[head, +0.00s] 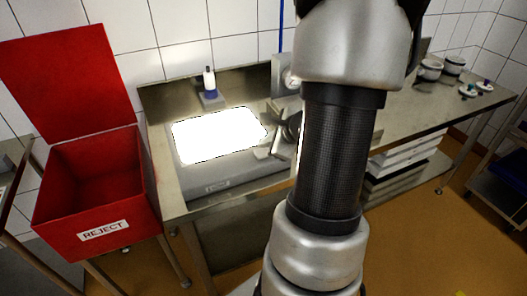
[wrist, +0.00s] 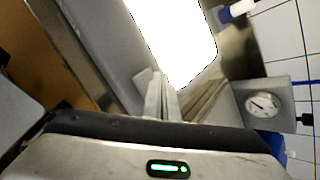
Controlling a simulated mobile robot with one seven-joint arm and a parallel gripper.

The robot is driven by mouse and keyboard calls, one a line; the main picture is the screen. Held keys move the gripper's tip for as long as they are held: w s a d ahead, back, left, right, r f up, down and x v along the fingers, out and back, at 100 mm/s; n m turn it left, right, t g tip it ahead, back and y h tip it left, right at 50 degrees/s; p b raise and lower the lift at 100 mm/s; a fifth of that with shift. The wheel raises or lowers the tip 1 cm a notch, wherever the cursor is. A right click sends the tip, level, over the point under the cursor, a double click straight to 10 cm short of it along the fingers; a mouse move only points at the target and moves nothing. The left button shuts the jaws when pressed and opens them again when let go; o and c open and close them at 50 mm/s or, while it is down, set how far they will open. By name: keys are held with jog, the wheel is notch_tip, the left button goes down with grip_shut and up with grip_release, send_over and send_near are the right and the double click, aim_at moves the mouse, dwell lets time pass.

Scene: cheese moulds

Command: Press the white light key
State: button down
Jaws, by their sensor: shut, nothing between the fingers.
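A grey light box (head: 240,181) stands on the steel bench, and its top panel (head: 215,135) glows bright white. The glowing panel also fills the upper middle of the wrist view (wrist: 175,30). A small plate (head: 217,185) sits on the box's front face; I cannot tell whether it is the white light key. No key can be made out clearly in either view. My gripper (head: 264,146) is over the right end of the box, beside the glowing panel. In the wrist view its fingers (wrist: 171,88) are together and empty; whether they touch the box is unclear.
A red REJECT bin (head: 100,190) with its lid up stands left of the steel bench (head: 170,195). A white bottle with a blue base (head: 210,84) stands behind the box. A dial gauge (wrist: 263,104) is close to the gripper's right. My arm hides the bench middle.

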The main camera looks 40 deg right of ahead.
jog(key=shift+f, duration=0.2)
jog(key=shift+f+b, duration=0.3)
jog(key=shift+b, duration=0.4)
jog(key=shift+f+b, duration=0.3)
jog(key=shift+b, duration=0.05)
dwell(0.5)
jog(key=shift+r, duration=0.1)
jog(key=shift+r+p, duration=0.5)
jog(key=shift+r, duration=0.2)
jog(key=shift+r, duration=0.1)
jog(key=shift+r+p, duration=2.2)
jog(key=shift+r, duration=0.7)
